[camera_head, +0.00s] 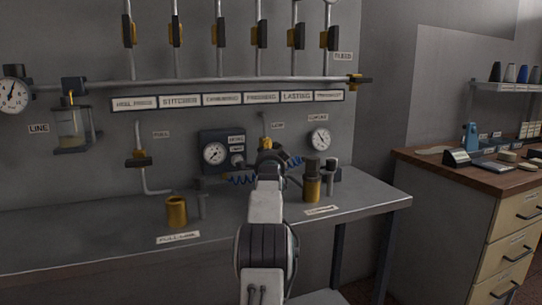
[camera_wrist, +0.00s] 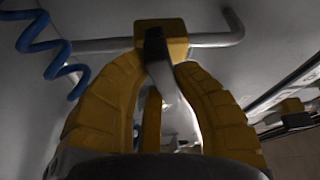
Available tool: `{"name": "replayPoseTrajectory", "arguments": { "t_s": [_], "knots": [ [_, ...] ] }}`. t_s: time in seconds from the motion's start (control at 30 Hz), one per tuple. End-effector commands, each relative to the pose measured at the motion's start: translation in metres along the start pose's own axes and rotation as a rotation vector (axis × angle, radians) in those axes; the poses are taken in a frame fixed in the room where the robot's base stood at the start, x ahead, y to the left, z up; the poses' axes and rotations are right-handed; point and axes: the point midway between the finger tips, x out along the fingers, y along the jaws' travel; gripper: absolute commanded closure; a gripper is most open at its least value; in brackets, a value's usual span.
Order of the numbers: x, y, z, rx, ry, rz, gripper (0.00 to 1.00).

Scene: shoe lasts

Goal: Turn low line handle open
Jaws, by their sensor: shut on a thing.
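The low line valve shows in the wrist view as a yellow body (camera_wrist: 174,28) on a grey pipe. Its dark lever handle (camera_wrist: 155,46) points from the body towards my wrist. My gripper (camera_wrist: 158,72) has its yellow fingers closed around the handle, just beside the valve body. In the head view my gripper (camera_head: 267,157) is in front of the valve, by the LOW label (camera_head: 278,125), and hides the handle there. The handle's exact turn angle is hard to tell.
A blue coiled hose (camera_wrist: 50,50) hangs close to the left of the valve. Gauges (camera_head: 214,153) (camera_head: 319,138) flank it on the wall. A brass cup (camera_head: 177,212) and brass cylinder (camera_head: 312,188) stand on the bench (camera_head: 110,228) below.

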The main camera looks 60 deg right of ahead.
Motion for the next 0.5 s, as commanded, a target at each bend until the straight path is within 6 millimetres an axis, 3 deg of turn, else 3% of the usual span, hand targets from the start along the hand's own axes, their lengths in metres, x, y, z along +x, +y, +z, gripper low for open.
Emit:
{"name": "replayPoseTrajectory", "arguments": {
  "t_s": [0.17, 0.2, 0.5],
  "knots": [
    [0.0002, -0.0008, 0.0015, 0.001, -0.002, 0.000, 1.00],
    [0.0002, -0.0008, 0.0015, 0.001, -0.002, 0.000, 0.70],
    [0.0001, -0.0006, 0.0009, 0.002, -0.002, 0.000, 0.47]
  ]
}}
